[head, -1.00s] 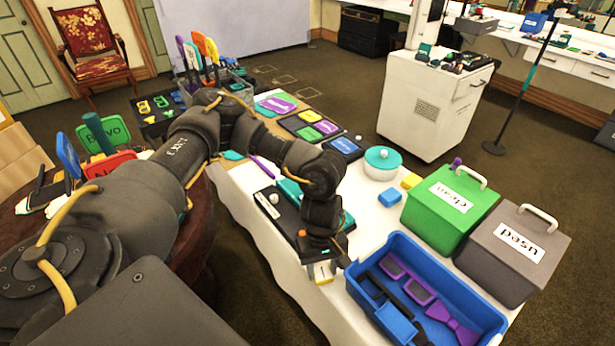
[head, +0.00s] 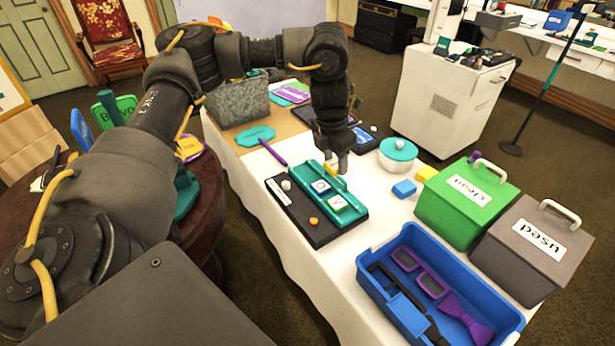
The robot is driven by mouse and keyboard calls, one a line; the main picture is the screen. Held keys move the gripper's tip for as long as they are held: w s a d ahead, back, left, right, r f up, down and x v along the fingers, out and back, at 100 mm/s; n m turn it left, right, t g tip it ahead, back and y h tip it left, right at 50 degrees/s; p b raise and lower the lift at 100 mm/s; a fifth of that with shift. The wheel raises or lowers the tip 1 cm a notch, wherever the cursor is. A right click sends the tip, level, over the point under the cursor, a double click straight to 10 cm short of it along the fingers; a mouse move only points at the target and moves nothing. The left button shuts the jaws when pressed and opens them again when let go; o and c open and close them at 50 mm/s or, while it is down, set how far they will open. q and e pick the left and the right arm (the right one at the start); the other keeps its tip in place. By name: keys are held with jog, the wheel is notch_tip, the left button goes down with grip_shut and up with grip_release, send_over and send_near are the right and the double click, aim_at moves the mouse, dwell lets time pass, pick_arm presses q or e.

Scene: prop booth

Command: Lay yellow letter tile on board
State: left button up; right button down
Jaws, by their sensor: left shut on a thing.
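My left gripper (head: 340,163) points down over the far end of a teal board (head: 356,211) on the white-covered table. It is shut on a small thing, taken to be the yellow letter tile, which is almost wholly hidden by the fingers. I cannot tell whether that thing touches the board. A dark base (head: 304,219) with a white knob and an orange knob lies along the board's left side. My right gripper is out of view.
A blue tray (head: 371,286) with purple items, a green "clean" box (head: 445,215) and a grey "used" box (head: 505,260) stand at right. A purple-handled teal paddle (head: 256,136) lies left.

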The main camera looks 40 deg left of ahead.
pick_arm(q)
jog(key=shift+a, duration=0.15)
jog(key=w+a+f, duration=0.3)
jog(key=a+f, duration=0.1)
jog(key=a, duration=0.5)
jog(key=b, duration=0.2)
send_over(308, 174)
jog(key=s+d, duration=0.1)
notch_tip(308, 174, down, 5)
jog(key=shift+s+r, duration=0.1)
jog(key=shift+r, duration=0.1)
jog(key=shift+a+f, duration=0.15)
jog(key=shift+f, duration=0.1)
jog(key=shift+a+f, duration=0.1)
jog(key=shift+a, duration=0.05)
jog(key=shift+w+a+f, duration=0.2)
jog(key=shift+a+f, duration=0.05)
jog(key=shift+f, duration=0.1)
notch_tip(308, 174, down, 3)
jog(key=shift+r, duration=0.1)
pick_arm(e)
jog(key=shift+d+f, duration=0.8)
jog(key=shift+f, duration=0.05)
